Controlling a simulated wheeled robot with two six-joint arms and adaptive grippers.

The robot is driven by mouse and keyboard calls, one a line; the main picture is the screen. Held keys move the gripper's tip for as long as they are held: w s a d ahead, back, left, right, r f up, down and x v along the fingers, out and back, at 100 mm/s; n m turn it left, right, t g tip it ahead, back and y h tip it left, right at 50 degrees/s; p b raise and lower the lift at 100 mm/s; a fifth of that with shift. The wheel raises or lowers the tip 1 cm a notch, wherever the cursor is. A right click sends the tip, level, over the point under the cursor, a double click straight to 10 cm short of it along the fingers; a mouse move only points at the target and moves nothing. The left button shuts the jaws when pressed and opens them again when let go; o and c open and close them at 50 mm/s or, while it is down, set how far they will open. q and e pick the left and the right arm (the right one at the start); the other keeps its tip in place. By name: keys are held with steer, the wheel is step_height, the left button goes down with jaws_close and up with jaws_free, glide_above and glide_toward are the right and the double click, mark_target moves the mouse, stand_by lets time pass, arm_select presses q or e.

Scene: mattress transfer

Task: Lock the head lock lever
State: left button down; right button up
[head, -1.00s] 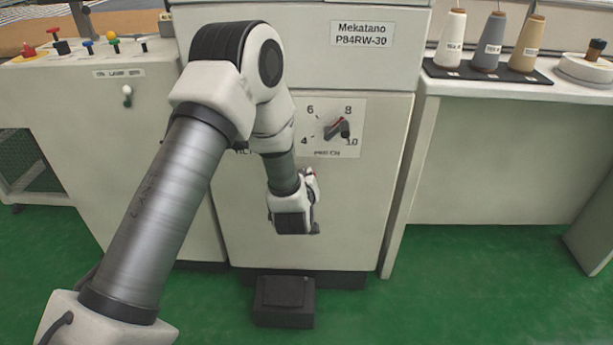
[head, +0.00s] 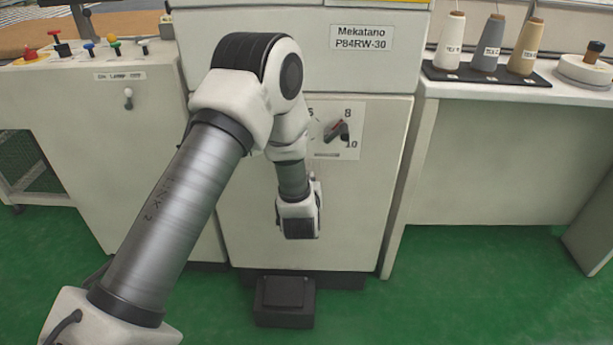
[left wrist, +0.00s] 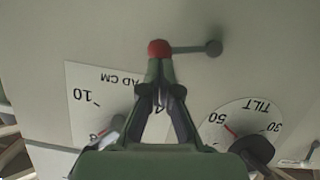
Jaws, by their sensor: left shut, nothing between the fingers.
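A lever with a red ball knob (left wrist: 159,48) and a thin grey arm ending in a rounded grey end (left wrist: 213,48) is on the pale panel in the left wrist view. The arm lies level in that picture. No label for it is readable. My left gripper (left wrist: 160,72) is shut and empty, its fingertips together right at the red knob. I cannot tell whether they touch it. In the head view the fingers and this lever are hidden behind my left arm and wrist. My right gripper is in neither view.
A numbered dial plate (head: 350,112) with a dark knob (head: 343,131) is on the machine front. A TILT dial (left wrist: 242,115) shows in the left wrist view. A black box (head: 284,302) stands on the green floor. Thread cones (head: 489,45) stand on the right table.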

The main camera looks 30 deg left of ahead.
arm_select(q)
step_height(320, 180, down, 8)
steer(key=m+g+y+p, duration=0.1)
steer(key=m+y, duration=0.3)
steer(key=m, duration=0.4)
steer(key=shift+a+r+m+g+p, duration=0.15)
steer(key=shift+m+g+p, duration=0.15)
steer(key=shift+p, duration=0.55)
steer(key=shift+s, duration=0.1)
